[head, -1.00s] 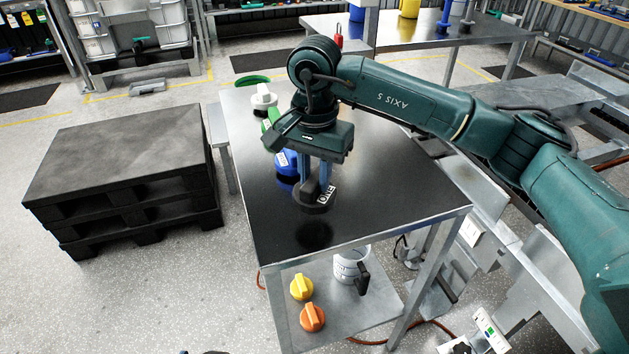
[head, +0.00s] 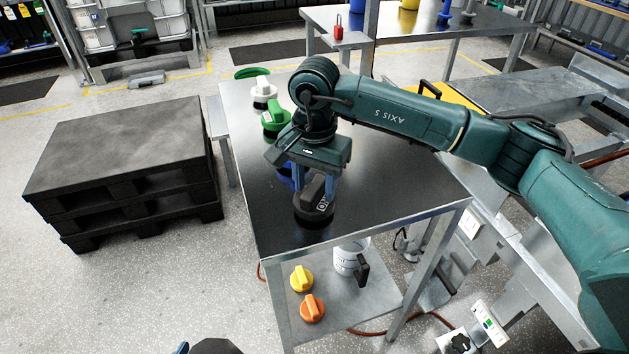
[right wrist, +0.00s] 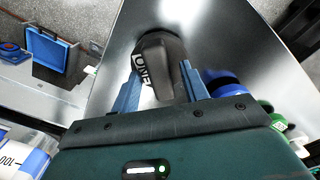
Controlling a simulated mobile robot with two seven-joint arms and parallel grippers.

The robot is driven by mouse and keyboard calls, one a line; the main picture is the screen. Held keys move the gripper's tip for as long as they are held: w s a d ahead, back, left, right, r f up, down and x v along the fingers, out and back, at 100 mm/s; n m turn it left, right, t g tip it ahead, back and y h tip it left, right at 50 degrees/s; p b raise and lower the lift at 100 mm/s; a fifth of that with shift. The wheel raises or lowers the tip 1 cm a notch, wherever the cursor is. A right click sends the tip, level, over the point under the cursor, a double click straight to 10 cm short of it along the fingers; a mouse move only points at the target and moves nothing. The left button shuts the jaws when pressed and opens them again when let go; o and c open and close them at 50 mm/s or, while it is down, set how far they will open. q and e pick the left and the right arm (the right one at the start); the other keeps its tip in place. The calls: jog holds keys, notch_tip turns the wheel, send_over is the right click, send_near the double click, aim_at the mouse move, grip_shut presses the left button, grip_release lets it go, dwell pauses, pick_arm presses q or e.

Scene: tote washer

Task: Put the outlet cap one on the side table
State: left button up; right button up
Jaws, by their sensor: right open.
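The black outlet cap (head: 314,208), with partly readable white lettering, stands on the dark, shiny top of the side table (head: 400,205), near its front. It also shows in the right wrist view (right wrist: 160,66). My right gripper (head: 313,192) is open above it, with its blue fingers on either side of the cap; the right wrist view shows them too (right wrist: 162,88). Whether a finger still touches the cap is hard to tell. At the bottom edge of the head view, a blue tip (head: 181,348) beside a dark rounded part seems to be my left gripper, mostly cut off.
A blue cap (head: 285,175), a green cap (head: 275,121) and a white cap (head: 263,93) stand farther back on the table. A yellow cap (head: 301,279), an orange cap (head: 312,308) and a white jug (head: 347,260) are on the lower shelf. Black pallets (head: 120,170) stand left.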

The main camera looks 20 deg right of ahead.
aim_at(315, 186)
jog(key=shift+r, duration=0.15)
notch_tip(315, 186, up, 12)
dwell(0.3)
